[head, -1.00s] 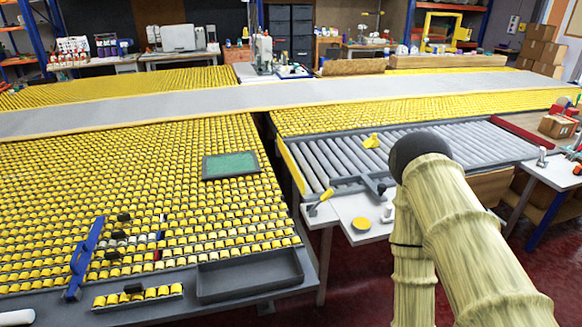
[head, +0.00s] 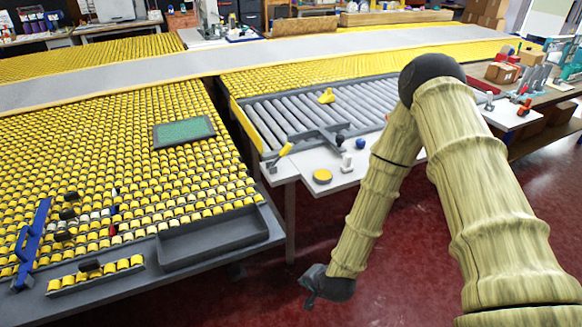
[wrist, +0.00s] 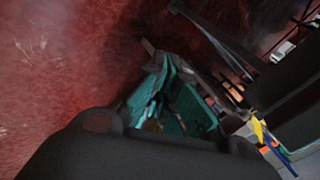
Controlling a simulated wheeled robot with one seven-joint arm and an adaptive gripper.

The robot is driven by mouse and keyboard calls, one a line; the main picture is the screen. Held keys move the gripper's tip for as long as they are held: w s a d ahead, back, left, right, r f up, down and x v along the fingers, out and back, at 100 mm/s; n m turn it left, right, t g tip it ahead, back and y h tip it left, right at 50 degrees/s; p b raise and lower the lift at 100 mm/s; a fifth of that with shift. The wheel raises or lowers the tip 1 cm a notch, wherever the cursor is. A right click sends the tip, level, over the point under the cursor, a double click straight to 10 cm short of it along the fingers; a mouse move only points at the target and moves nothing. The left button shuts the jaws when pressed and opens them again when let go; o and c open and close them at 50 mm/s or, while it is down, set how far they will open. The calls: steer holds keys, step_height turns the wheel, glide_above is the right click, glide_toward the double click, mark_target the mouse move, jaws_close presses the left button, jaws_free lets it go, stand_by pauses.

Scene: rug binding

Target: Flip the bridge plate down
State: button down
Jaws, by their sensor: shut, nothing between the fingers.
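I cannot clearly single out the bridge plate. A grey bar fitting (head: 318,134) with a yellow-tipped lever (head: 285,150) lies at the near end of the roller conveyor (head: 262,122); I cannot tell whether it belongs to the plate. A gap separates the conveyor from the yellow-roller table (head: 90,130) on the left. My gripper (head: 312,300) is dark grey, shut and empty. It hangs low over the red floor, in front of the white bench (head: 345,170), apart from both tables. Teal parts (wrist: 165,105) show in the wrist view, but I cannot tell what they are.
A yellow disc (head: 322,176) and a blue knob (head: 360,143) are on the white bench. A grey tray (head: 220,235) sits at the left table's front edge, with a green panel (head: 184,132) behind it. Open red floor (head: 400,240) lies in front.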

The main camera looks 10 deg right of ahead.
steer(key=w+r+m+t+b, duration=0.2)
steer(key=w+r+m, duration=0.3)
steer(key=w, duration=0.4)
steer(key=w+d+r+m+t+h+b, duration=0.1)
steer(key=w+r+m+t+b, duration=0.1)
steer(key=w+r+m, duration=0.3)
steer(key=w+d+r+m+t+h+b, duration=0.1)
steer(key=w+r+m+t, duration=0.3)
steer(key=w+r, duration=0.6)
steer(key=w+m+b, duration=0.1)
steer(key=w, duration=0.3)
steer(key=shift+w+d+m+b, duration=0.15)
steer(key=shift+w+m+b, duration=0.15)
steer(key=shift+b, duration=0.1)
steer(key=shift+f, duration=0.1)
steer(key=p+x, duration=0.1)
steer(key=x, duration=0.9)
steer(key=shift+p, duration=0.4)
